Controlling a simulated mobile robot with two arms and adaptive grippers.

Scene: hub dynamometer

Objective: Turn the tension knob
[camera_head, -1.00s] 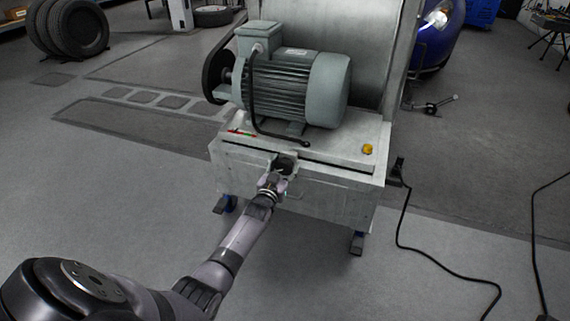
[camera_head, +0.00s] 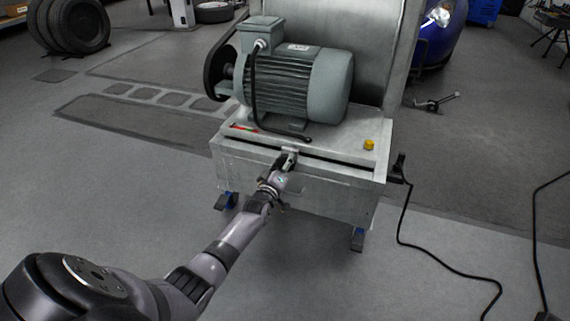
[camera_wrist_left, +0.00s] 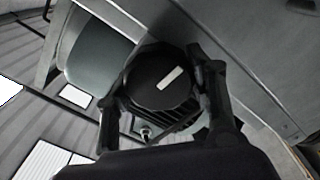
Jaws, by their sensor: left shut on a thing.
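The tension knob is black and many-sided, with a white mark on its face; it shows in the left wrist view (camera_wrist_left: 158,82). It is on the front of the grey machine base (camera_head: 330,188), below the electric motor (camera_head: 300,82). My left gripper (camera_head: 287,164) reaches it from the lower left and is shut on it, one finger on each side in the wrist view. In the head view the gripper and wrist hide most of the knob. My right gripper is not in view.
A yellow button (camera_head: 369,145) sits at the right of the base top. A small red strip (camera_head: 243,127) lies at its left. A black cable (camera_head: 408,222) runs down the right side onto the floor. The floor in front is clear.

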